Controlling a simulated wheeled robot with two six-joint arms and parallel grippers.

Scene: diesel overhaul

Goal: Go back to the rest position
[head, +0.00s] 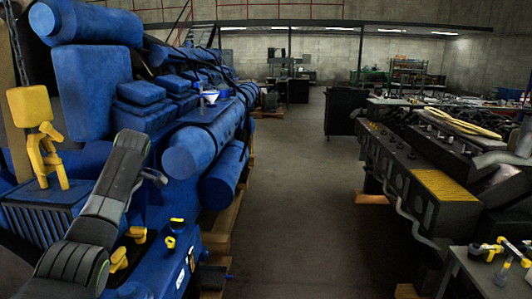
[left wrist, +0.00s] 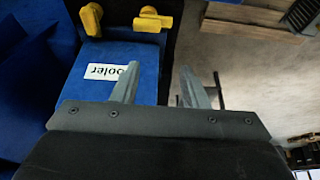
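My left arm comes in from the lower left in the head view, in front of the big blue engine (head: 95,90). Its hand is mostly hidden behind the forearm there. In the left wrist view my left gripper (left wrist: 159,70) is open, its two grey fingers apart with nothing between them. Behind the fingers is a blue box (left wrist: 143,57) with a white label ending in "ooler" and yellow handles (left wrist: 150,20) at its far edge. I cannot tell how far the fingers are from the box. My right gripper is in neither view.
A dark engine (head: 420,170) with a yellow grating stands on the right. A grey bench (head: 490,278) with yellow-and-black items is at the lower right. Wooden pallets (head: 222,222) lie under the blue engine. The aisle floor (head: 300,190) between the engines is clear.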

